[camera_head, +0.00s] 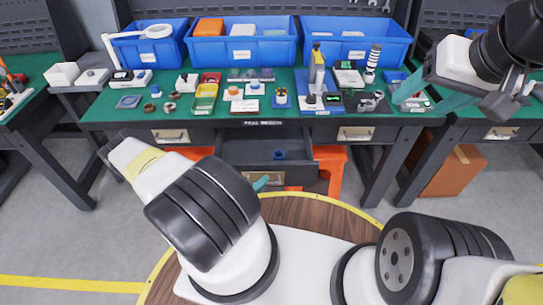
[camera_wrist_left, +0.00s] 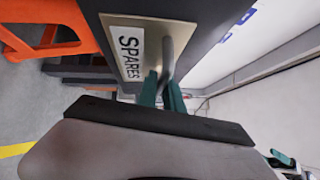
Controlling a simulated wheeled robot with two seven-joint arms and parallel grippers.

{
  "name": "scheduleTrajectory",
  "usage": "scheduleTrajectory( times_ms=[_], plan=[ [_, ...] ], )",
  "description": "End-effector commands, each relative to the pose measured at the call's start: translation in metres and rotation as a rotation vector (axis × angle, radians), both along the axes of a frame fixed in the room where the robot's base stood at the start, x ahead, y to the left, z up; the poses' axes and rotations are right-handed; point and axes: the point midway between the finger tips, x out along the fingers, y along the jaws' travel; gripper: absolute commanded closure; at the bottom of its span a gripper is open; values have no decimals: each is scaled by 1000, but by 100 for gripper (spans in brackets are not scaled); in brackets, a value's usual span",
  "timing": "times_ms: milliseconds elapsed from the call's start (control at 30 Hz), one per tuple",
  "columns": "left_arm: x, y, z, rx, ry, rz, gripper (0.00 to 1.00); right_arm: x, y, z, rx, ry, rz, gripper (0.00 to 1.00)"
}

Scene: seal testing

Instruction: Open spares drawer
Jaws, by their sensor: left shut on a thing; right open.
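The spares drawer (camera_head: 238,150) is pulled out from under the middle of the green-topped bench, and its dark inside shows. A small blue round thing (camera_head: 279,155) lies in it. In the left wrist view the drawer's SPARES label (camera_wrist_left: 130,52) sits beside the metal bar handle (camera_wrist_left: 169,52). My left gripper (camera_head: 262,183) is at the drawer front; its teal fingers (camera_wrist_left: 162,93) are shut on the handle. My left arm hides part of the bench's left side. My right gripper (camera_head: 432,92) is open and empty above the bench's right end.
Blue bins (camera_head: 243,50) line the back of the bench (camera_head: 300,118). Several small parts and tools lie on its top. Two shut drawers flank the open one, with handles (camera_head: 170,136) and (camera_head: 356,133). An orange frame (camera_head: 331,168) stands below. A brown box (camera_head: 450,170) stands at right.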

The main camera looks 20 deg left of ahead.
Motion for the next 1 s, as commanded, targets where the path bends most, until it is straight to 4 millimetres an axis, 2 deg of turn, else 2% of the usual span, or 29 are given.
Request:
scheduleTrajectory(
  times_ms=[133, 167, 233, 267, 633, 1000],
  plan=[
    [0, 1, -1, 3, 3, 1, 100, 0, 0, 0, 0, 0, 0, 35],
    [0, 1, -1, 3, 3, 1, 83, 0, 0, 0, 0, 0, 0, 35],
    [0, 1, -1, 2, 2, 1, 70, 0, 0, 0, 0, 0, 0, 35],
    [0, 1, -1, 2, 2, 1, 67, 0, 0, 0, 0, 0, 0, 35],
    [-4, 3, -1, 2, 1, 0, 67, 0, 0, 0, 0, 0, 0, 35],
    [-54, 32, -9, 2, 2, 2, 67, 0, 0, 0, 0, 0, 0, 35]
  ],
)
